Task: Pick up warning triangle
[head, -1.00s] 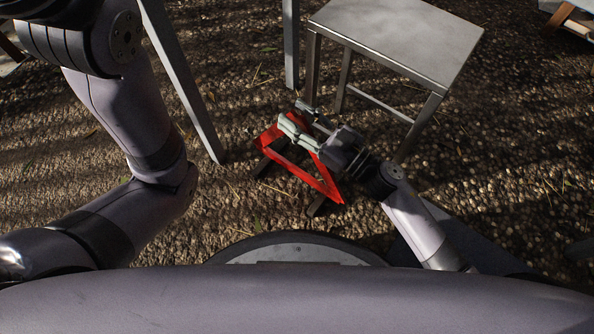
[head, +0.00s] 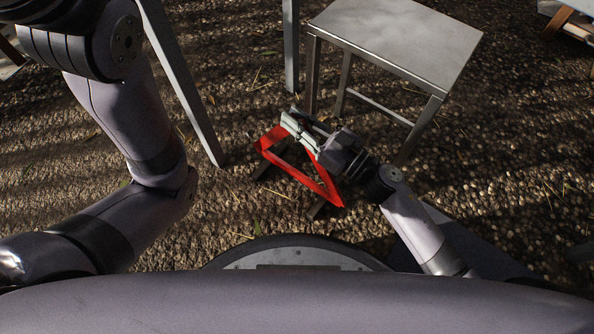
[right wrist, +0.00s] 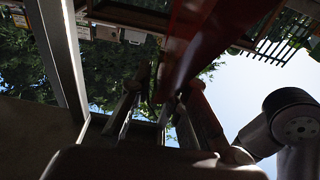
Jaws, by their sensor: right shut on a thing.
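The red warning triangle (head: 325,186) stands on dark feet on the pebbly ground, in front of the metal stool. My right gripper (head: 291,118) is shut on its upper right side, near the top corner. In the right wrist view the red triangle (right wrist: 190,35) runs down between the two fingers of the right gripper (right wrist: 170,105). My left arm comes in at the left of the head view, but its gripper is out of the picture.
A grey metal stool (head: 400,40) stands just behind and right of my right gripper. Grey metal legs (head: 182,80) rise on the left and at the top middle. Pebbly ground (head: 500,180) lies open at the right.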

